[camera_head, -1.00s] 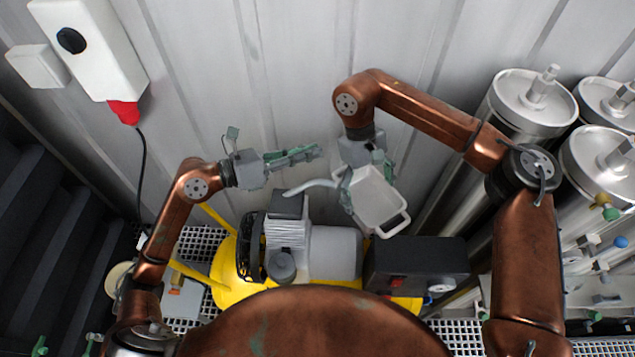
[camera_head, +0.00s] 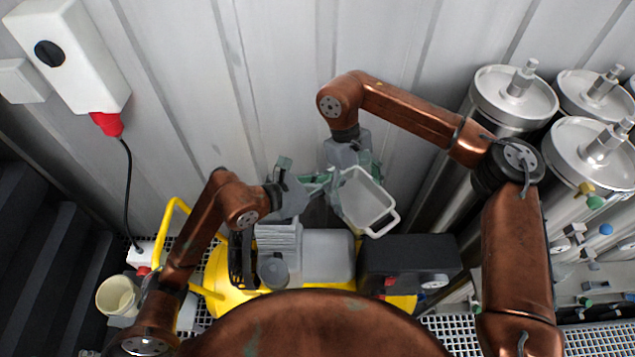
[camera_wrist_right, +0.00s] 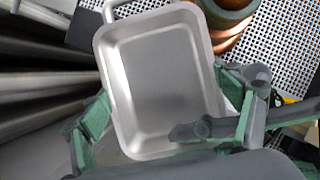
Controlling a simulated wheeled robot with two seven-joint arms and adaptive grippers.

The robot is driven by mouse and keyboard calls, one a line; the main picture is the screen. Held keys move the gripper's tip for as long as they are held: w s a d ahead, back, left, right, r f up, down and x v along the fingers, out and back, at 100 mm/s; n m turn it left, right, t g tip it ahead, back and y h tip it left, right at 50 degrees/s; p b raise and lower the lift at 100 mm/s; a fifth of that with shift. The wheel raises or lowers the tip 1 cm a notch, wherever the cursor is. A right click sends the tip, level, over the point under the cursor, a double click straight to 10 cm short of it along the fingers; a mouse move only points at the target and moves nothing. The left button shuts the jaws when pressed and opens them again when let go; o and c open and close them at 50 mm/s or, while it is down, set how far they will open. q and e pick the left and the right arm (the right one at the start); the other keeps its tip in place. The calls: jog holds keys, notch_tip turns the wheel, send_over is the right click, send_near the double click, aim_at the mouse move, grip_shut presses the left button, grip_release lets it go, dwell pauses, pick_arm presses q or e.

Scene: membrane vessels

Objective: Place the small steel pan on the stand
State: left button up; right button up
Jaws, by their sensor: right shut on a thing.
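The small steel pan (camera_head: 368,199) is a rectangular, light grey tray with a loop handle, tilted in the air above the compressor. My right gripper (camera_head: 350,186) is shut on it at the end away from the handle. In the right wrist view the pan (camera_wrist_right: 160,80) shows its empty inside, with green gripper parts on both sides. My left gripper (camera_head: 318,184) is close beside the pan's left side. A dark finger, seemingly the left gripper's, overlaps the pan's rim in the wrist view; contact and opening are unclear. I cannot make out the stand.
A yellow compressor with a grey motor (camera_head: 327,254) and a black box (camera_head: 410,262) stands below the pan. Tall steel vessels (camera_head: 513,95) rise at the right. A white switch box (camera_head: 68,55) hangs on the wall at left. A pale bucket (camera_head: 118,296) is at lower left.

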aim_at(357, 173)
pick_arm(q)
jog(key=shift+x, duration=1.75)
jog(key=shift+c, duration=0.5)
grip_shut()
jog(key=shift+s+d+r, duration=0.1)
jog(key=shift+s, duration=0.1)
pick_arm(e)
jog(key=shift+w, duration=0.1)
jog(key=o, duration=1.6)
pick_arm(q)
jog(key=shift+w, duration=0.15)
